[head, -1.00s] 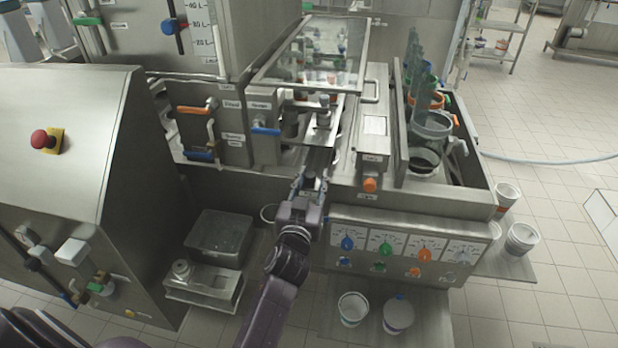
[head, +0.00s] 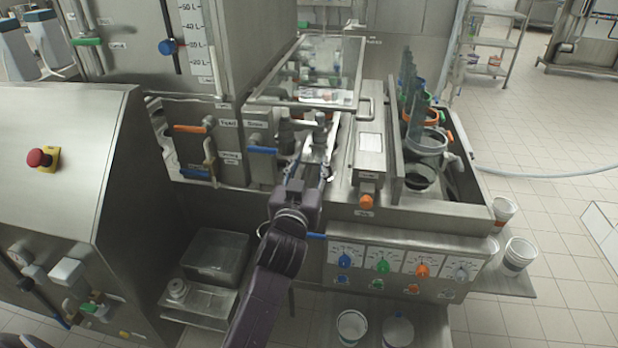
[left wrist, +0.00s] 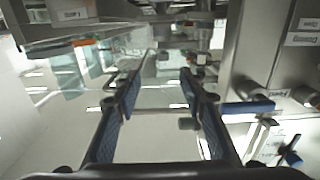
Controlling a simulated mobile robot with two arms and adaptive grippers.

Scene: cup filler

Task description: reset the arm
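My left arm reaches up the middle of the head view. Its gripper (head: 312,168) is at the front of the filling machine, just below the metal nozzle parts (head: 318,125) under the tilted clear cover (head: 318,68). In the left wrist view the two fingers (left wrist: 160,88) stand apart with nothing between them. Pipe and nozzle parts (left wrist: 180,25) show beyond the fingertips. The fingertips are small and partly hidden in the head view. My right gripper is not in view.
A blue-handled valve (head: 262,150) is close left of the gripper. An orange-knobbed metal housing (head: 367,190) stands close right. A control panel (head: 400,265) is below right.

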